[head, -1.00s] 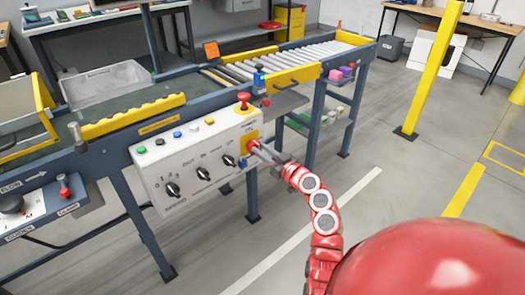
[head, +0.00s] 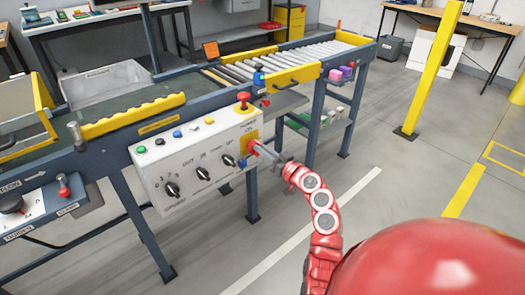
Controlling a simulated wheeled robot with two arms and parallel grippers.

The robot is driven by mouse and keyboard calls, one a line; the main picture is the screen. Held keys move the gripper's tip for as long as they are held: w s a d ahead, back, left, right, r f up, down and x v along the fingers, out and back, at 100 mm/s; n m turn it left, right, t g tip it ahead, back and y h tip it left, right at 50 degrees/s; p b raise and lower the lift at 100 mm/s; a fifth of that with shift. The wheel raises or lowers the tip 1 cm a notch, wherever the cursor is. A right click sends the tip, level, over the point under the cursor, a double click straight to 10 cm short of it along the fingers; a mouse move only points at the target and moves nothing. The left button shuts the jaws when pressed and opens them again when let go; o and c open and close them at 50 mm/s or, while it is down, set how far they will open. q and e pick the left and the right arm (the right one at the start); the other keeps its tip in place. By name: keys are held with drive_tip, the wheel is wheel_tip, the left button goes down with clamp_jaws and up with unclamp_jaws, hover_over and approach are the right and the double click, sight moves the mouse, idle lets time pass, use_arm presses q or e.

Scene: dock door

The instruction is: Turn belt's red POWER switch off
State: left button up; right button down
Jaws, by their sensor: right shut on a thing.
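The belt's control panel (head: 205,165) is a white box on the conveyor's side. At its right end is a yellow plate (head: 251,133) with a red switch (head: 254,147), mostly hidden by my gripper. My right gripper (head: 261,150) reaches in from the lower right, its fingers shut on the red switch at the plate. Its red arm curves up from the bottom. My left gripper does not show.
A red mushroom button (head: 243,100) stands on top of the panel, close above the gripper. Black knobs (head: 203,173) line the panel's front. A yellow post (head: 431,70) stands at the right. The floor right of the conveyor is mostly clear.

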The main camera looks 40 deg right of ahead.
drive_tip(key=shift+d+f+m+p, duration=0.2)
drive_tip(key=shift+m+p, duration=0.65)
drive_tip(key=shift+m, duration=1.65)
drive_tip(key=shift+d+f+m+p, duration=0.15)
drive_tip(key=shift+m+p, duration=0.65)
drive_tip(key=shift+m, duration=1.7)
drive_tip(key=shift+d+f+m+p, duration=0.2)
drive_tip(key=shift+m+p, duration=0.65)
drive_tip(key=shift+m, duration=1.65)
drive_tip(key=shift+a+f, duration=0.1)
drive_tip(key=c, duration=0.9)
unclamp_jaws()
drive_tip(key=shift+o, duration=0.2)
drive_tip(key=s+d, duration=0.1)
drive_tip(key=s, duration=1.6)
drive_tip(key=shift+s+d+p, duration=0.15)
drive_tip(key=shift+d+p, duration=0.05)
drive_tip(key=shift+p, duration=0.25)
